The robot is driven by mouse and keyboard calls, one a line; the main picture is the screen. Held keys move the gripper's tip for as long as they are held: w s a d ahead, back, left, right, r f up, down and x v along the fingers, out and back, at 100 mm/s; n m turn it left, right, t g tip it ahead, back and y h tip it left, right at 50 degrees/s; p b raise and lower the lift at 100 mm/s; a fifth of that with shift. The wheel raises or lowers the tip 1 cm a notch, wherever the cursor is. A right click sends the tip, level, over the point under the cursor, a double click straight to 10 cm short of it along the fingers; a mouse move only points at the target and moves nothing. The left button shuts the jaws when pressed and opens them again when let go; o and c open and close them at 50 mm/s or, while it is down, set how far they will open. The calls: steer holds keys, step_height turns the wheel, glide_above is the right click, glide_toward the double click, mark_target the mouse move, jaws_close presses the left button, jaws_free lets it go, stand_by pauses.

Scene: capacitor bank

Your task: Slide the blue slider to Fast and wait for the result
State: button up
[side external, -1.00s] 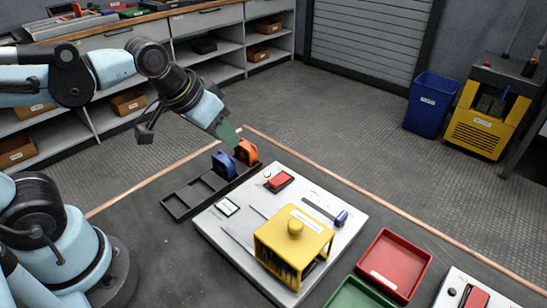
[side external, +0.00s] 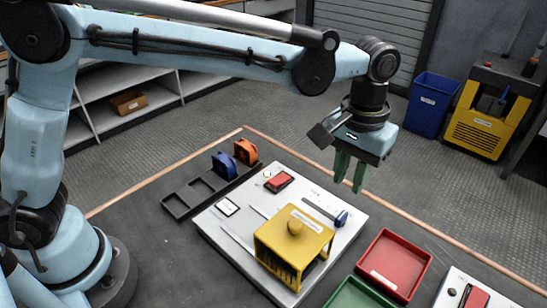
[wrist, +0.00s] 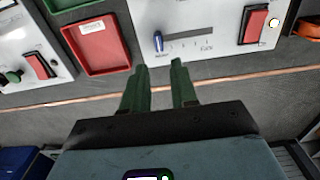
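The blue slider (side external: 341,217) sits at one end of its slot on the white panel (side external: 352,238), at the end nearer the red tray. In the wrist view the blue slider (wrist: 158,41) is at the left end of the scale, and the word at the right end appears to read Fast. My gripper (side external: 350,176) points down above the panel's far right edge, apart from the slider. In the wrist view my gripper (wrist: 158,75) shows two green fingers with a gap between them and nothing held.
A yellow cover (side external: 292,240) with a knob stands on the panel near the slider. A red rocker switch (side external: 279,181) is at the panel's far end. A red tray (side external: 394,264) and a green tray (side external: 352,296) lie to the right. Blue and orange parts stand in a black rack (side external: 175,208).

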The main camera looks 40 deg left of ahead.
mark_target(342, 215)
steer(key=shift+d+f, duration=0.15)
steer(key=shift+f, duration=4.45)
jaws_close()
steer(key=shift+a, duration=4.45)
steer(key=shift+o, duration=0.2)
jaws_free()
